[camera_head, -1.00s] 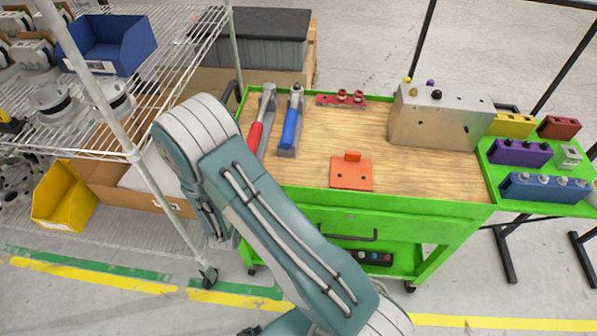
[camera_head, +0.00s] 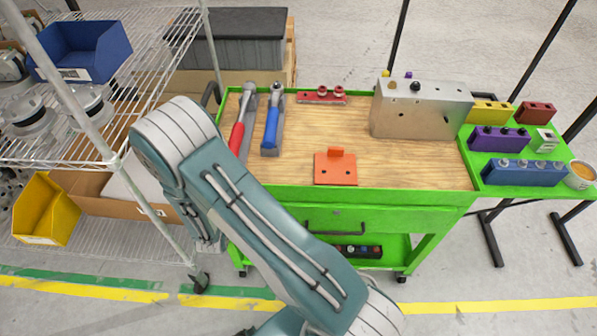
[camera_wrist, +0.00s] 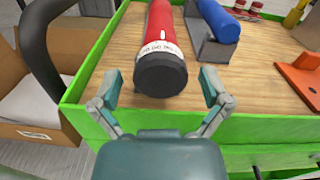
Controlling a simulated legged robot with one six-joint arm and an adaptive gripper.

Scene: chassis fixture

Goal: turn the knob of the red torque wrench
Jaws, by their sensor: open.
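The red torque wrench (camera_head: 239,133) lies at the left end of the wooden cart top, next to a blue wrench (camera_head: 272,130) in a grey holder. In the wrist view the red wrench (camera_wrist: 161,30) points its black knob (camera_wrist: 160,74) towards me. A white scale band sits just behind the knob. My gripper (camera_wrist: 160,92) is open, with one finger on each side of the knob and slightly nearer the camera. I see no finger touching it. In the head view my arm hides the gripper and the wrench's near end.
The green cart rim (camera_wrist: 76,90) runs close by the left finger. An orange bracket (camera_head: 335,168) and a metal block (camera_head: 421,108) stand further right on the cart. A wire shelf with a yellow bin (camera_head: 47,209) stands left. Bare wood lies mid-cart.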

